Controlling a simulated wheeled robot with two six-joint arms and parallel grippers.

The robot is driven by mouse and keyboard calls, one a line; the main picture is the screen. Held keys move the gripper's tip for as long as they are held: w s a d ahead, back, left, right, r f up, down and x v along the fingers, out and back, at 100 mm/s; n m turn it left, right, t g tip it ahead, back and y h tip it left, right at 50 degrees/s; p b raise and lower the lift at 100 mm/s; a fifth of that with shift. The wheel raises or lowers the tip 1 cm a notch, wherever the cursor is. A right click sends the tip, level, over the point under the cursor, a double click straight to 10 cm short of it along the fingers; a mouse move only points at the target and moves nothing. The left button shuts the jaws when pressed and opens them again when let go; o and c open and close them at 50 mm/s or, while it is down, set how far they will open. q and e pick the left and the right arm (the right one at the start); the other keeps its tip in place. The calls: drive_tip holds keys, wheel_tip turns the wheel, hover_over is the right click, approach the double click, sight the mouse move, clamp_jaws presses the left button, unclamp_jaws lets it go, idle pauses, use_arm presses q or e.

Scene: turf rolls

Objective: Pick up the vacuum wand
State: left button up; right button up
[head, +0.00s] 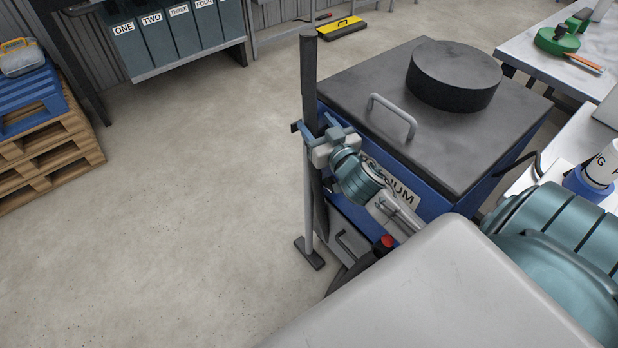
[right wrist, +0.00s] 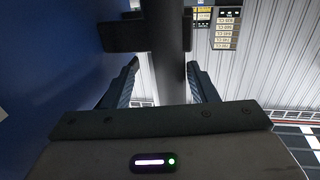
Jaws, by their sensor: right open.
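The vacuum wand (head: 309,75) stands upright against the left side of the blue vacuum unit (head: 437,205). It has a dark upper tube, a grey lower tube and a flat dark foot on the floor. My right gripper (head: 310,126) is at the wand's upper half, its fingers open to either side of the tube. In the right wrist view, the dark wand (right wrist: 170,75) runs between the two spread fingers of my right gripper (right wrist: 163,75), with gaps showing beside it. A dark block beside the wand sits just beyond the fingertips. My left gripper is out of view.
The unit's dark lid (head: 345,75) carries a grey handle and a black round disc (head: 455,76). Labelled bins (head: 180,40) are at the back. Workbenches are at the right. Floor left of the wand is clear.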

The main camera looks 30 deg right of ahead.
sight(312, 118)
drive_tip(key=w, duration=0.4)
drive_tip(key=shift+w+d+p, duration=0.1)
drive_tip(key=shift+d+p, duration=0.05)
drive_tip(key=shift+p, duration=0.15)
drive_tip(key=c, duration=0.9)
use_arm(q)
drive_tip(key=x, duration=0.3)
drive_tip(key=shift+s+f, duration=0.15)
use_arm(e)
drive_tip(key=shift+r, duration=0.1)
drive_tip(key=shift+c, duration=0.6)
drive_tip(key=shift+r, duration=0.15)
